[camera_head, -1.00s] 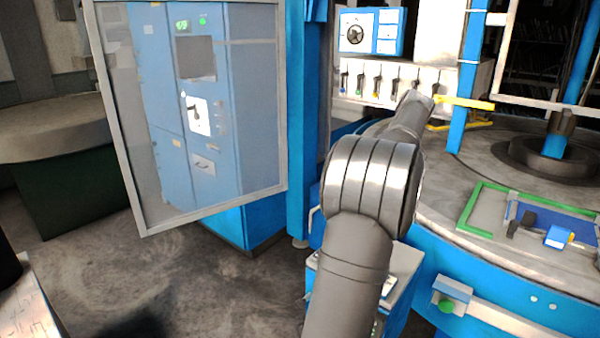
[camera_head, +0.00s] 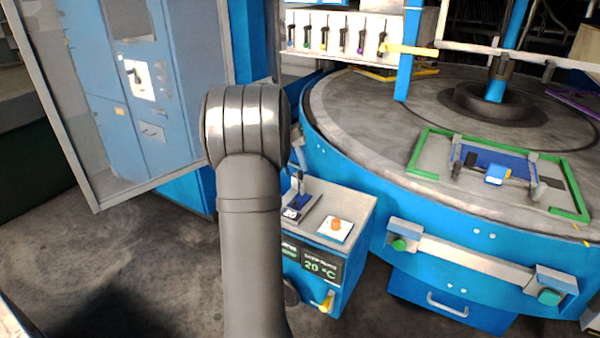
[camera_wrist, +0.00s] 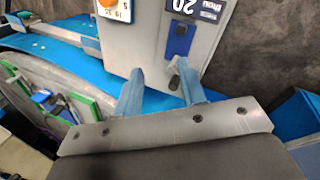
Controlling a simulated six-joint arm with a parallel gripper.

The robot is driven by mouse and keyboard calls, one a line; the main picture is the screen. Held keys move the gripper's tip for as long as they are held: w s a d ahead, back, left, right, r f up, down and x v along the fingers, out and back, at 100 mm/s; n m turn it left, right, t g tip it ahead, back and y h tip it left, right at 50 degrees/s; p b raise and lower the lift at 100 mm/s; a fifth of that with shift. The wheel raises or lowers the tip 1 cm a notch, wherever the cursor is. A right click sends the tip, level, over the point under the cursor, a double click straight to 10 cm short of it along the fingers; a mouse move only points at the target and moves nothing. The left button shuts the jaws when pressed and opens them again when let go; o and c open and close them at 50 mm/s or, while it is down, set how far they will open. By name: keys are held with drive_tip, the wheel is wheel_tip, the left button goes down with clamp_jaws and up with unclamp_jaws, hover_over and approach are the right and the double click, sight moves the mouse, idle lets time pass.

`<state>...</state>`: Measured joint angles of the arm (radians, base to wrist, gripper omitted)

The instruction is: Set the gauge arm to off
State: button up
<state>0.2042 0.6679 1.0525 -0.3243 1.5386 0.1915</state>
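My gripper (camera_wrist: 160,74) shows in the wrist view with two blue-grey fingers apart and nothing held between them. In the head view my arm hides it. In front of the fingers is a grey control box (camera_wrist: 145,40); it shows in the head view (camera_head: 350,205) beside the round table. On its top is a small upright lever (camera_head: 299,184) on a blue plate marked 20, which also shows in the wrist view (camera_wrist: 175,72) close to the right finger. I cannot tell contact. No label names the gauge arm, so I cannot be sure that this lever is it.
The box also has an orange knob (camera_head: 336,225), a green 20 °C display (camera_head: 320,266) and a yellow lever (camera_head: 327,302). The round table (camera_head: 345,120) carries a green frame (camera_head: 425,150) with a blue device. A blue cabinet (camera_head: 185,90) stands behind glass at left.

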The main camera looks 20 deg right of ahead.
drive_tip(key=w+a+f+m+h, duration=0.1)
drive_tip(key=a+m+h, duration=0.4)
drive_tip(key=a+m, duration=0.15)
drive_tip(key=m+t+h, duration=0.3)
drive_tip(key=m+h, duration=0.2)
drive_tip(key=m, duration=0.1)
approach(300, 171)
drive_tip(key=x, duration=1)
drive_tip(key=shift+d+f, duration=0.1)
drive_tip(key=shift+f, duration=0.05)
drive_tip(key=shift+c, duration=0.3)
clamp_jaws()
